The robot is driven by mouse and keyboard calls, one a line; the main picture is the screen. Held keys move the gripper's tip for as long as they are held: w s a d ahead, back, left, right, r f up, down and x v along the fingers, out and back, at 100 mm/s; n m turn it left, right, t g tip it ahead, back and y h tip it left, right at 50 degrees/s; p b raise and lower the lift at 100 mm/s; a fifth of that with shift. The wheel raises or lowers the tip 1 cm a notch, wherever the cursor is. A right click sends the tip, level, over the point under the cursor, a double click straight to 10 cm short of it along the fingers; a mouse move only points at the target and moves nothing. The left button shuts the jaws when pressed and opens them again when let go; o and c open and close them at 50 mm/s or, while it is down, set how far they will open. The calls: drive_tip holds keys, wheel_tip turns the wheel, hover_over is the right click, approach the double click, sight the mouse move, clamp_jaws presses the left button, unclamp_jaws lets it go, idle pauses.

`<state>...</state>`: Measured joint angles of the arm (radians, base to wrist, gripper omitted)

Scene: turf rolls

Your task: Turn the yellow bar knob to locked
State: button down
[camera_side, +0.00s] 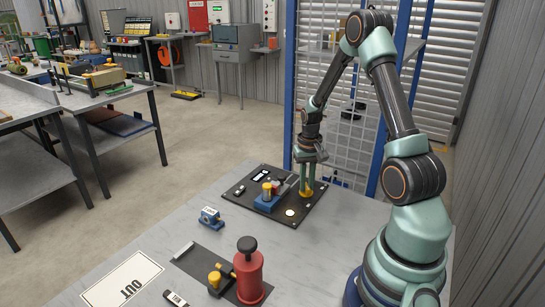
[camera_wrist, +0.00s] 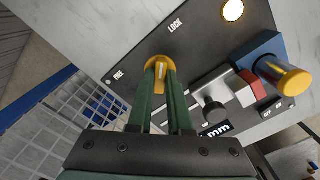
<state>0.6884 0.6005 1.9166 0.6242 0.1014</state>
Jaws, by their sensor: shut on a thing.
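The yellow bar knob (camera_side: 306,193) sits on the dark panel (camera_side: 282,221), near its right edge in the side view. My gripper (camera_side: 307,181) points down onto the knob. In the wrist view, its green fingers (camera_wrist: 161,82) are shut on the bar of the knob (camera_wrist: 157,60), one on each side. The fingers hide part of the knob. The white word FREE (camera_wrist: 118,77) lies left of the knob and the word LOCK (camera_wrist: 176,25) lies above and right of it. I cannot tell exactly which word the bar points to.
A blue block with a yellow-topped cylinder (camera_wrist: 291,77) and a grey knob (camera_wrist: 214,110) stand beside the yellow knob. A round pale lamp (camera_wrist: 233,10) is on the panel. A red cylinder (camera_side: 248,279) and a small blue device (camera_side: 210,217) stand on the table.

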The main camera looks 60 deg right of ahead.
sight(307, 185)
idle(0.4)
drive_tip(key=c, duration=0.8)
unclamp_jaws()
drive_tip(key=shift+c, duration=0.2)
drive_tip(key=shift+r, duration=0.1)
wheel_tip(307, 185, up, 12)
drive_tip(key=s+a+r+n+t, duration=0.1)
drive_tip(key=a+r+n, duration=0.3)
drive_tip(key=a, duration=0.8)
drive_tip(key=s+a+r+n+t, duration=0.1)
drive_tip(key=a+r+n+t, duration=0.3)
drive_tip(key=a, duration=0.9)
wheel_tip(307, 185, up, 3)
drive_tip(key=shift+s+a+f+n+t, duration=0.1)
drive_tip(key=shift+s+a+n+t, duration=0.2)
drive_tip(key=shift+n, duration=0.2)
